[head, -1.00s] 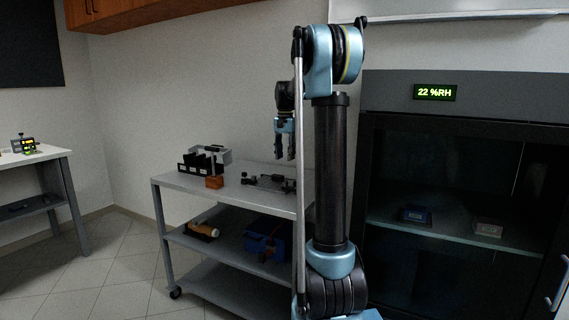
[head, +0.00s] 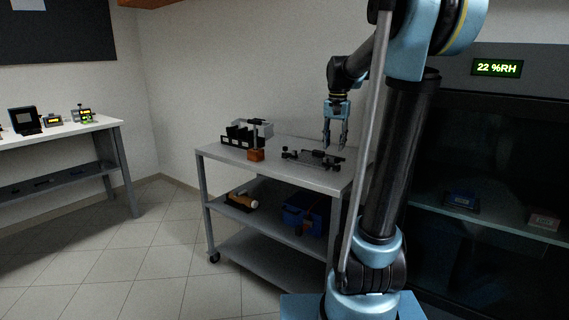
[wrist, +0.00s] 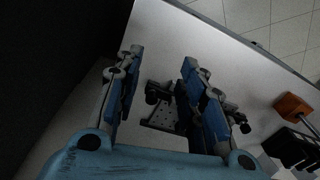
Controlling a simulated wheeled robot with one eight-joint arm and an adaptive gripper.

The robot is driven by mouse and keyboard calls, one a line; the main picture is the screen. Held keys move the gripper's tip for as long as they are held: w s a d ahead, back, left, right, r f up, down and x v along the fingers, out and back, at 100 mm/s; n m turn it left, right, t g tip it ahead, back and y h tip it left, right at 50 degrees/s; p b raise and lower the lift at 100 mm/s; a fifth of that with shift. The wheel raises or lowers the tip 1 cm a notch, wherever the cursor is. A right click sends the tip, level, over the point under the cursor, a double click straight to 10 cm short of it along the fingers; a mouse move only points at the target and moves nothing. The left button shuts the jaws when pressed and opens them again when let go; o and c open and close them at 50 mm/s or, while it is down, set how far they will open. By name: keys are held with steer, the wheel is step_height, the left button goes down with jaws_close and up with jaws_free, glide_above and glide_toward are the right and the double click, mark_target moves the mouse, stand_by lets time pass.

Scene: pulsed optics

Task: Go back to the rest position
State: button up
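My gripper (head: 335,146) hangs pointing down above the right part of the grey cart's top shelf (head: 300,174) in the head view. In the wrist view, my gripper (wrist: 160,90) has its two blue fingers apart with nothing held between them. A black optical mount with a perforated plate (wrist: 165,118) lies on the shelf below the fingers and is partly hidden by the right finger. The same black parts (head: 312,158) show on the cart top in the head view, below and left of the fingertips.
A black rack (head: 242,134) and an orange-brown block (head: 256,155) stand on the cart top. A blue bin (head: 304,212) is on its middle shelf. A dark cabinet reading 22 %RH (head: 497,68) stands at right. A white bench (head: 60,132) is at left. Floor between is clear.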

steer(key=s+f+n, duration=0.2)
steer(key=s+f, duration=0.8)
steer(key=s, duration=0.4)
steer(key=s+f+n+t, duration=0.1)
steer(key=s+f+n, duration=0.2)
steer(key=s+f, duration=0.7)
steer(key=s, duration=0.4)
steer(key=shift+s+d+f+t, duration=0.15)
steer(key=shift+t, duration=0.15)
steer(key=shift+w+f, duration=0.2)
steer(key=shift+w, duration=0.2)
